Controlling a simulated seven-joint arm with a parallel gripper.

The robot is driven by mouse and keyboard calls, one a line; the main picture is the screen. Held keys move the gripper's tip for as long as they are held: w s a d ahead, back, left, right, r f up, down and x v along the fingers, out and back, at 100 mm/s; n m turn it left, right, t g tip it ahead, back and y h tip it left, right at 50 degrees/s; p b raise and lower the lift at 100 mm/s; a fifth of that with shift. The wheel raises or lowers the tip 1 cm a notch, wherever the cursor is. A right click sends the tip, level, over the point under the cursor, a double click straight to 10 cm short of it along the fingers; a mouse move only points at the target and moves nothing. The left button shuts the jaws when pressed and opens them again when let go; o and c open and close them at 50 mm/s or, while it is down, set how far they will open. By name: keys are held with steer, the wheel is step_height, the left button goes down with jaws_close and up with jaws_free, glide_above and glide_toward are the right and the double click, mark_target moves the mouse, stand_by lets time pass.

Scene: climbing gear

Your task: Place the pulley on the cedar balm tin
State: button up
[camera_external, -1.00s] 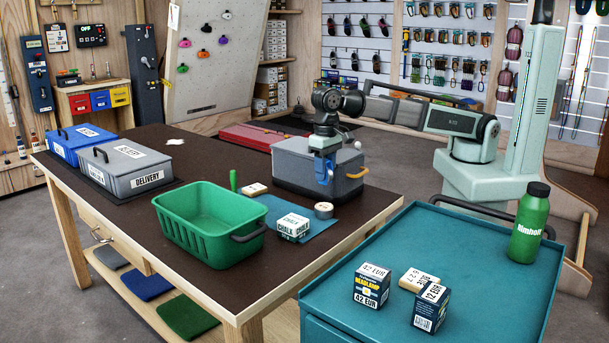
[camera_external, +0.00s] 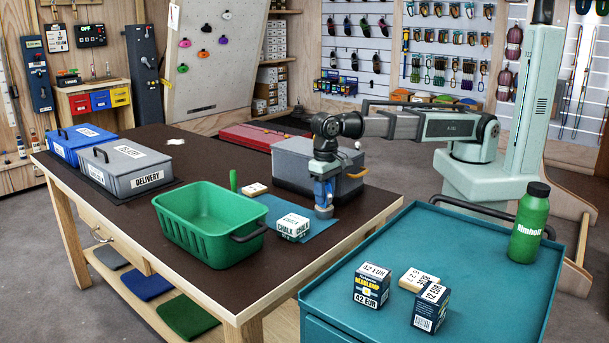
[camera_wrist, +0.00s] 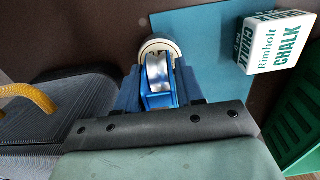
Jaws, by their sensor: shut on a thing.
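My gripper (camera_external: 324,186) points down over the right side of the brown table and is shut on the blue pulley (camera_wrist: 160,98). The pulley's silver wheel shows between the fingers in the wrist view. I cannot tell whether the pulley touches the tin.
A chalk box (camera_external: 292,227) stands left of the tin on the blue mat (camera_external: 318,226). A green crate (camera_external: 205,235) is further left. A grey lidded box (camera_external: 290,168) stands close behind my gripper. A teal cart (camera_external: 400,318) is at the front right.

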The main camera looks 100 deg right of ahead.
steer(key=shift+f, duration=0.1)
steer(key=o, duration=1.1)
step_height(320, 180, up, 12)
steer(key=shift+r, duration=0.15)
steer(key=shift+o, duration=0.3)
